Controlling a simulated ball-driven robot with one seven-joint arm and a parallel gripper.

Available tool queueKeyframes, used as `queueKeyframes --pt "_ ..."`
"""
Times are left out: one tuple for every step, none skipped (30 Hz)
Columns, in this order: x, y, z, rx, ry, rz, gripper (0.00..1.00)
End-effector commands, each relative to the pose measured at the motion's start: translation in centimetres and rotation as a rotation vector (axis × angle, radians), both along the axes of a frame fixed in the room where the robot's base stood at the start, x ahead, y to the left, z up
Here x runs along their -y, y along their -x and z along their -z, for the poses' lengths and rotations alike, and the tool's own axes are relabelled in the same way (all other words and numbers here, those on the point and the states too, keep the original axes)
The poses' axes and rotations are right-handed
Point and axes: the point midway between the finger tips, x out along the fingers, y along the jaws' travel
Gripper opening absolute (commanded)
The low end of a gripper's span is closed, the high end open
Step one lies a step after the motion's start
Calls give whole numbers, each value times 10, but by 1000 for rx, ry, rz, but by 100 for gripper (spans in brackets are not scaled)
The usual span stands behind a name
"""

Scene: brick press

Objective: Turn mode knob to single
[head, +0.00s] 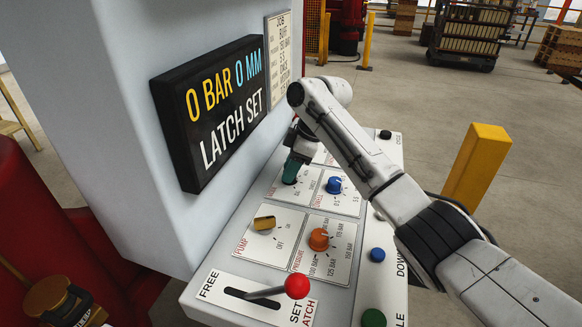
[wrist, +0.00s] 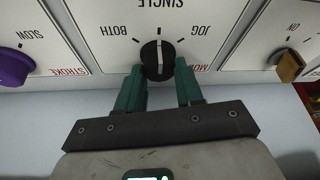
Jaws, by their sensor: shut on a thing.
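The mode knob (wrist: 158,50) is black and round, with a white line on it, on a white plate marked BOTH, SINGLE and JOG. The lettering is upside down in the wrist view. The white line runs straight up and down, in line with the tick under SINGLE. My gripper (wrist: 160,68) has its two green fingers on either side of the knob, shut on it. In the head view my gripper (head: 292,168) reaches down to the panel's far left part, and the knob is mostly hidden there.
Near my gripper are a yellow pump knob (head: 264,223), an orange pressure knob (head: 319,240) and a blue knob (head: 334,185). A red-tipped lever (head: 297,286) sits at the front. The display (head: 222,110) reads LATCH SET. A purple stroke knob (wrist: 14,66) shows in the wrist view.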

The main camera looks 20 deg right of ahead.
Motion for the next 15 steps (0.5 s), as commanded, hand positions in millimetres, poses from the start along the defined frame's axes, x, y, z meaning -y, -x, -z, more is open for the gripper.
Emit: queueKeyframes --pt "0 0 0 0 1 0 6" --pt "0 0 0 0 1 0 39" --pt "0 0 0 0 1 0 43" --pt "0 0 0 0 1 0 46" --pt "0 0 0 0 1 0 49" --pt "0 0 0 0 1 0 52" --pt "0 0 0 0 1 0 55" --pt "0 0 0 0 1 0 58" --pt "0 0 0 0 1 0 62" --pt "0 0 0 0 1 1 62" --pt "0 0 0 0 1 1 62" --pt "0 0 0 0 0 1 62" --pt "0 0 0 0 0 1 62" --pt "0 0 0 0 0 1 62" --pt "0 0 0 0 0 1 62"
